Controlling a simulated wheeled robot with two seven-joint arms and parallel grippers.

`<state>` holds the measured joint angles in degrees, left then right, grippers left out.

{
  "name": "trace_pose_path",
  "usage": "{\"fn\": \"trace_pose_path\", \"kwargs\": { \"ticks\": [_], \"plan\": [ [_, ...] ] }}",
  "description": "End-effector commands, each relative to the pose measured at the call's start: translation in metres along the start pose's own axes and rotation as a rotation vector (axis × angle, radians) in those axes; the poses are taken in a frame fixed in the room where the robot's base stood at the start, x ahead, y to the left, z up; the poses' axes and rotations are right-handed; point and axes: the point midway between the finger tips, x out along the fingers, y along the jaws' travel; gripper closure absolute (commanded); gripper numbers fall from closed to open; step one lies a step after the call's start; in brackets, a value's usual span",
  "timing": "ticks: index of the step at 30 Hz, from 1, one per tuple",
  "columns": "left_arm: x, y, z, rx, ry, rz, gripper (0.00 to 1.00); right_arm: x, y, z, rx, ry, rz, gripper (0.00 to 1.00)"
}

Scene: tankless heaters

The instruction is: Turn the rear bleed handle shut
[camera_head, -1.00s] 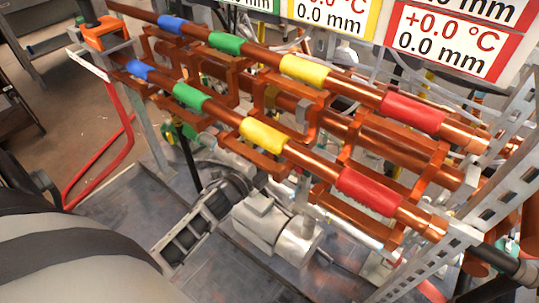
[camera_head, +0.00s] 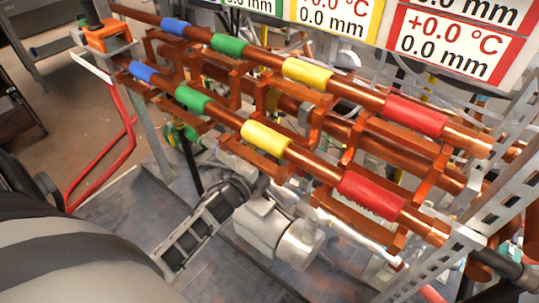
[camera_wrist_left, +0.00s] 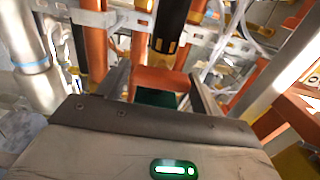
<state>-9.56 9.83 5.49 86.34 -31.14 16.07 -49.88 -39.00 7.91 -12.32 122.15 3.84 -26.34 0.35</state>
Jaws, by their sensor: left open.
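My left gripper (camera_wrist_left: 161,78) is open in the left wrist view, its two fingers apart. Between and beyond the fingers are an orange block (camera_wrist_left: 160,80) and a dark green part (camera_wrist_left: 156,97); I cannot tell whether the fingers touch them. A black cylinder (camera_wrist_left: 171,28) with yellowish marks at its end lies just ahead. I cannot tell which part is the rear bleed handle. In the head view, a black bar with a grey end (camera_head: 497,262) is at the lower right. I cannot make out my left gripper in the head view. My right gripper is not in view.
Copper pipes with blue, green, yellow and red (camera_head: 372,196) bands cross the head view. An orange fitting (camera_head: 108,36) sits at the left ends. A perforated metal upright (camera_head: 487,205) stands right. A red tube (camera_head: 112,168) bends at left. A pale cylinder (camera_head: 298,245) lies below.

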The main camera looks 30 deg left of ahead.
Motion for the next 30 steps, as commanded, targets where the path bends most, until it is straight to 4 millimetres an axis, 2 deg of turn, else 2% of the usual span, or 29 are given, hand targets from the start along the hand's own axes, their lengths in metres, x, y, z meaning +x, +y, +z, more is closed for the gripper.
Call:
{"fn": "trace_pose_path", "kwargs": {
  "ticks": [4,8,15,21,24,30],
  "plan": [
    [-0.007,0.0,0.0,-0.001,0.0,0.001,0.35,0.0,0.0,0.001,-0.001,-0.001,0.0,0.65],
    [-0.028,0.001,0.0,-0.001,0.0,0.002,0.35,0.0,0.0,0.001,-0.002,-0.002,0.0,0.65],
    [-0.087,0.002,0.0,-0.001,-0.001,0.005,0.35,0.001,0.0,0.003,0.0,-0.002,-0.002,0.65],
    [-0.13,0.001,0.0,-0.001,-0.002,0.003,0.35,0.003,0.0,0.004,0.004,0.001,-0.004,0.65],
    [-0.145,0.001,0.0,-0.001,-0.001,0.003,0.35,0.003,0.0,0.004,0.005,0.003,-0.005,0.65],
    [-0.159,0.0,0.0,0.0,-0.001,0.0,0.35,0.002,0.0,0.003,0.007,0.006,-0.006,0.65]
  ]
}}
